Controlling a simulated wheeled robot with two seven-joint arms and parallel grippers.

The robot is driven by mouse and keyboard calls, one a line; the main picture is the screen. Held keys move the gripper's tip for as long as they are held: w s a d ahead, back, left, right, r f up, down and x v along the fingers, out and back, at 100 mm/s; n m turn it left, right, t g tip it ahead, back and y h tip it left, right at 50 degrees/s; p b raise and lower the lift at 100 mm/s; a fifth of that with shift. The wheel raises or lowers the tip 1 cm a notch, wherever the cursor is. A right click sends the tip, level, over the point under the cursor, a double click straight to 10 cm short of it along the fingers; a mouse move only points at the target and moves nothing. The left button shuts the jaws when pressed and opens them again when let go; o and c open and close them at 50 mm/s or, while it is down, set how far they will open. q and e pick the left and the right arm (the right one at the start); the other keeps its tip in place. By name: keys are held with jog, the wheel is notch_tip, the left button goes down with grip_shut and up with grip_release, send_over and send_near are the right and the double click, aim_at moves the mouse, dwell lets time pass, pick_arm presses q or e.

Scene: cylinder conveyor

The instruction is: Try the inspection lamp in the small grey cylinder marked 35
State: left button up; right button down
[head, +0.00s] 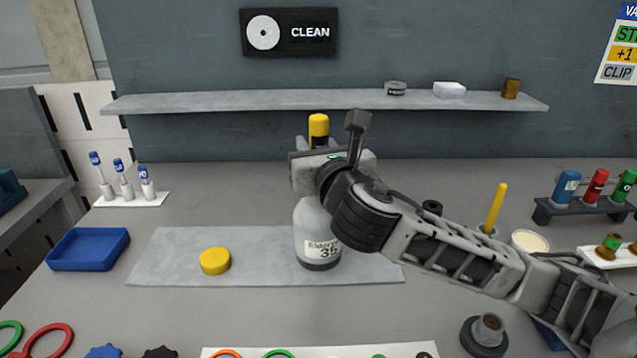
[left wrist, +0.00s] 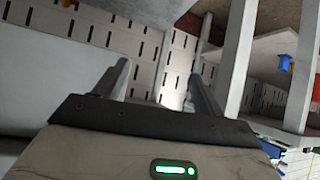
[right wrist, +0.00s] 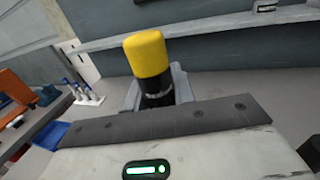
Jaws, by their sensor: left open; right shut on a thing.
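The small grey cylinder (head: 313,217) stands upright on the grey mat (head: 180,255), its label reading 35. My right gripper (head: 319,145) is directly above it, shut on the inspection lamp (head: 318,126), which has a yellow top and a black lower body. The lamp also shows upright between the fingers in the right wrist view (right wrist: 147,55). The gripper hides the lamp's lower end and the cylinder's mouth, so I cannot tell whether the lamp is inside. My left gripper (left wrist: 160,80) is open and empty, away from the bench work area.
A yellow round cap (head: 214,261) lies on the mat left of the cylinder. A blue tray (head: 88,249) and a white stand (head: 130,198) with blue-topped pieces are at the left. My right arm covers part of the right side, near a yellow stick (head: 496,208).

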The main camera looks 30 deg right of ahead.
aim_at(316, 116)
jog(key=shift+r, duration=0.1)
jog(key=shift+r+p, duration=0.7)
jog(key=shift+p, duration=0.15)
jog(key=shift+r+p, duration=0.65)
jog(key=shift+p, duration=0.1)
jog(key=shift+r+p, duration=0.7)
jog(key=shift+r, duration=2.9)
jog(key=shift+f, duration=0.1)
